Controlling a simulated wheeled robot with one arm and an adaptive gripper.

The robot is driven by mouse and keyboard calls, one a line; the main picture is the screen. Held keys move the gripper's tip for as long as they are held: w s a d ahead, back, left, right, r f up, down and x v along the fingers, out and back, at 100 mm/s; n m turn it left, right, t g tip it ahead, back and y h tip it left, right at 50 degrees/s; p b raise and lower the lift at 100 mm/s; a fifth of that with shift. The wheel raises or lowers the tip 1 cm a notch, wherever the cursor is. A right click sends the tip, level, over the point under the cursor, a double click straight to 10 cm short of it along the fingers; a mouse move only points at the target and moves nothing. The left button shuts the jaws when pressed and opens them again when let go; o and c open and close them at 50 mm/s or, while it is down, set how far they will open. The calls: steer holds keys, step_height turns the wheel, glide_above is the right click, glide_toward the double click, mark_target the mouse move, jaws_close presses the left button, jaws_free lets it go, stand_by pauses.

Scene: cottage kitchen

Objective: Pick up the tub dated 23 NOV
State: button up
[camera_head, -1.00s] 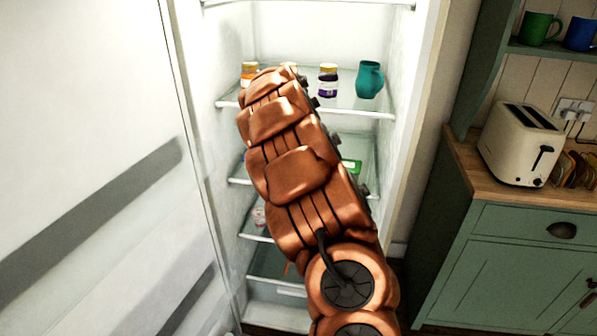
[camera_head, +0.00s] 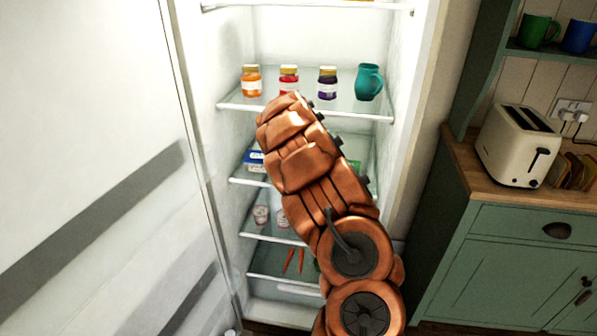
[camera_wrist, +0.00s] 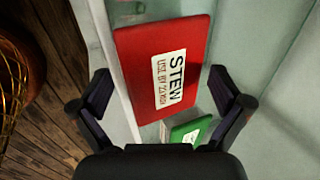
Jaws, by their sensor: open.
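In the wrist view a tub with a red lid (camera_wrist: 148,92) lies between and beyond my fingers. Its white label reads STEW, USE BY, then a November date whose digits are too small to read surely. A tub with a green lid (camera_wrist: 202,127) shows below it, partly hidden by my gripper; its label cannot be read. My gripper (camera_wrist: 159,76) is open and empty, with one finger at each side of the red lid in the picture. In the head view my arm hides the gripper and the red tub.
The open fridge's upper shelf holds an orange jar (camera_head: 251,81), a red jar (camera_head: 288,79), a purple jar (camera_head: 327,82) and a teal jug (camera_head: 368,82). A blue-and-white pack (camera_head: 253,161) is left on the shelf below. White pots (camera_head: 261,215) stand lower. The fridge door (camera_head: 90,170) is at left.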

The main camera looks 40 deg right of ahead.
steer(key=shift+d+f, duration=0.15)
steer(key=shift+f, duration=0.2)
steer(key=shift+c, duration=0.3)
steer(key=c, duration=1.1)
steer(key=shift+r, duration=0.1)
steer(key=shift+c, duration=0.2)
